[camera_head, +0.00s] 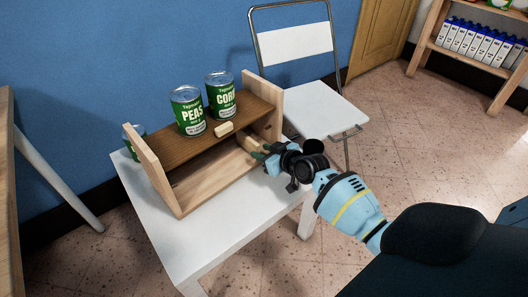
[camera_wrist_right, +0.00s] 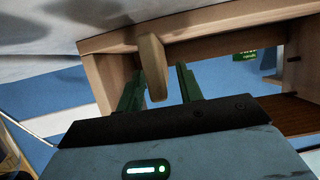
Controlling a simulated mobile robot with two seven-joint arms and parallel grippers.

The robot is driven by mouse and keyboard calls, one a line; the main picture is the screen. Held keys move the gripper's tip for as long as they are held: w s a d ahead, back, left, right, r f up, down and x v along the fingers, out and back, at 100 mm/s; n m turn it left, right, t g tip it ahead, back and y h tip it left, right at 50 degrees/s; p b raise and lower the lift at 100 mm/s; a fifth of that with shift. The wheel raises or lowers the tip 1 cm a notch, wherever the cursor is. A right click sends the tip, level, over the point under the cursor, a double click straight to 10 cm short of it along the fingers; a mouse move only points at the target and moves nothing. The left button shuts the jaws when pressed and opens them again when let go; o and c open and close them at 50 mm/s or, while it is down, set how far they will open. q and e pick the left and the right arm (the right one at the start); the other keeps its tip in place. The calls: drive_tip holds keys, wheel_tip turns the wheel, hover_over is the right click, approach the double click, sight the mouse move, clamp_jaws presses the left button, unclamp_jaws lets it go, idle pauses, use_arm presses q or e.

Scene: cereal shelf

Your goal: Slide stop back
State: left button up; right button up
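The wooden shelf unit (camera_head: 218,162) stands on a white table. A small pale wooden block (camera_head: 224,129) sits at the front edge of its brown upper board, in front of the cans. My right gripper (camera_head: 262,152) is at the right part of the shelf's front, below the upper board's edge. In the right wrist view its green fingers (camera_wrist_right: 161,90) are apart, with a pale wooden stop (camera_wrist_right: 152,62) showing between them. A gap shows between the stop and the right finger; whether the left finger touches it, I cannot tell. My left gripper is not in view.
Another can (camera_head: 135,138) is partly hidden behind the left side panel. A white chair (camera_head: 325,108) stands behind right. The table's front (camera_head: 200,243) is clear.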

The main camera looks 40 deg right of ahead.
drive_tip(key=p+v, duration=0.2)
drive_tip(key=v, duration=0.4)
drive_tip(key=shift+s+r+p, duration=0.2)
drive_tip(key=shift+p, duration=0.2)
drive_tip(key=shift+s+d+r, duration=0.1)
drive_tip(key=shift+s+r, duration=0.05)
drive_tip(key=shift+s, duration=0.5)
